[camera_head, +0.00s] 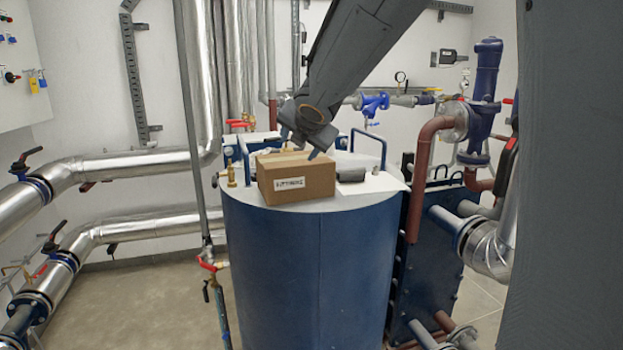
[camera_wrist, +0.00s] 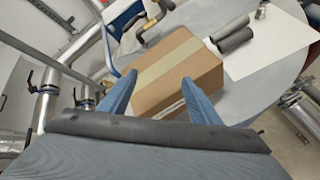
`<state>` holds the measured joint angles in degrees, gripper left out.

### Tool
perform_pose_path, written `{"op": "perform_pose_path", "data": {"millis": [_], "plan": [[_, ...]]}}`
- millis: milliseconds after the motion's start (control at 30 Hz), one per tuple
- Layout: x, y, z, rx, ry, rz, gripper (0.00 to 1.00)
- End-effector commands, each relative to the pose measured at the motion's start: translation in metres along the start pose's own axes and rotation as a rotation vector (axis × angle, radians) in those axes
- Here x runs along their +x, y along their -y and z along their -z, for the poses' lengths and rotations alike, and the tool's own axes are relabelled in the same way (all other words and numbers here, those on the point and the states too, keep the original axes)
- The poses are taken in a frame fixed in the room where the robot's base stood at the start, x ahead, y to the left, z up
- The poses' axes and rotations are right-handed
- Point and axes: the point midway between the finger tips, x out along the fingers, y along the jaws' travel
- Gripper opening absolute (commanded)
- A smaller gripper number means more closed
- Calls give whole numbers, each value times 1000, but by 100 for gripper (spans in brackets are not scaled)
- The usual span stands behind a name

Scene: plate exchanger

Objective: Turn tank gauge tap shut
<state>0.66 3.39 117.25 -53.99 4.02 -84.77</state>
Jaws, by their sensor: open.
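The blue tank (camera_head: 300,270) stands upright in the middle of the head view. A small tap with a red handle (camera_head: 207,264) sits at the tank's left side, on a thin vertical line; it looks like the gauge tap. Its exact handle angle is too small to tell. I cannot make out this tap in the wrist view. My gripper (camera_head: 300,145) is over the tank top, just above and behind a cardboard box, well up and right of the tap. In the wrist view my gripper (camera_wrist: 158,78) has its blue fingers spread, with nothing clearly held between them.
The cardboard box (camera_head: 297,179) lies on the tank top and shows in the wrist view (camera_wrist: 178,72). A dark roll (camera_head: 350,175) and white sheet (camera_head: 375,187) lie beside it. Silver pipes (camera_head: 130,165) run at left. A vertical grey pipe (camera_head: 190,110) stands near the tap.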

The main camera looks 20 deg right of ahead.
Motion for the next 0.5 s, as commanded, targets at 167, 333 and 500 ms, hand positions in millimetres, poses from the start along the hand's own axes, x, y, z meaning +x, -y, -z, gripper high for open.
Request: {"op": "perform_pose_path", "data": {"millis": [167,333,500], "plan": [[-1,20,22,184,-30,48,57],[-2,40,40,346,-49,97,57],[-2,55,54,462,-59,135,57]]}}
